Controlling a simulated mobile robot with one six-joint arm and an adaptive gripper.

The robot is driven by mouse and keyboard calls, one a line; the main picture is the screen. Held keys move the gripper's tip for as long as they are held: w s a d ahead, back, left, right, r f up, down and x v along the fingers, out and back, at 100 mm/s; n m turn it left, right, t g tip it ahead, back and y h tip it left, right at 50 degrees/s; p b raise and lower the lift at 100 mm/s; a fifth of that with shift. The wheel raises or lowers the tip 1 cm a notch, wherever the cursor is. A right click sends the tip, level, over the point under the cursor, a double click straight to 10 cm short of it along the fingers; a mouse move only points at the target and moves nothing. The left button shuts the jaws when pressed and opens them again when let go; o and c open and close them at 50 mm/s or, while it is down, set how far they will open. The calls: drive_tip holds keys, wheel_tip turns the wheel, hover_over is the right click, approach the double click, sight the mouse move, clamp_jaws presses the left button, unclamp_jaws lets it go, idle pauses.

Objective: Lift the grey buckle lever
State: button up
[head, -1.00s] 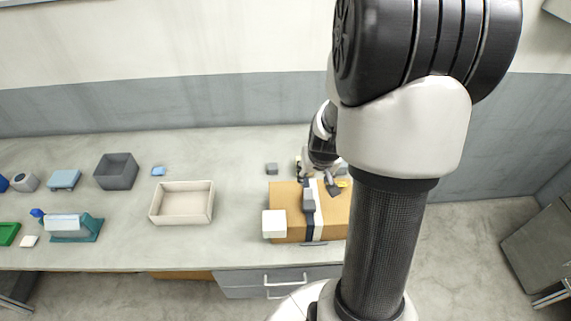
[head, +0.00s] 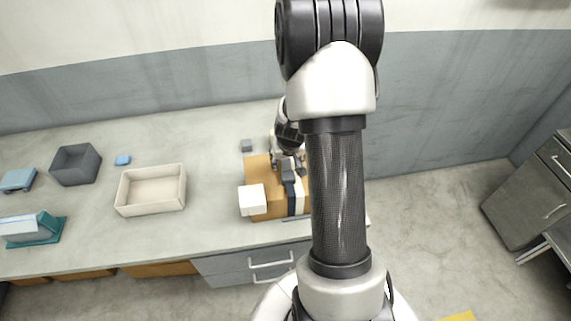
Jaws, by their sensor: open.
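The grey buckle lever (head: 287,175) sits on the dark strap that runs over a brown box (head: 267,208) on the bench. My gripper (head: 289,165) is open, at the far end of the lever, with its fingers pointing down. A dark fingertip shows just right of the lever. I cannot tell whether the fingers touch it. My arm hides the right part of the box.
A white block (head: 252,200) stands at the box's left front corner. A small grey block (head: 246,146) lies behind the box. A beige tray (head: 120,196), a dark grey bin (head: 75,180) and a teal device (head: 58,228) are left. Bare bench lies between tray and box.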

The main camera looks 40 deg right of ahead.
drive_tip(key=shift+w+f, duration=0.1)
drive_tip(key=shift+f, duration=0.1)
drive_tip(key=shift+c, duration=0.6)
drive_tip(key=c, duration=0.9)
drive_tip(key=shift+c, duration=0.3)
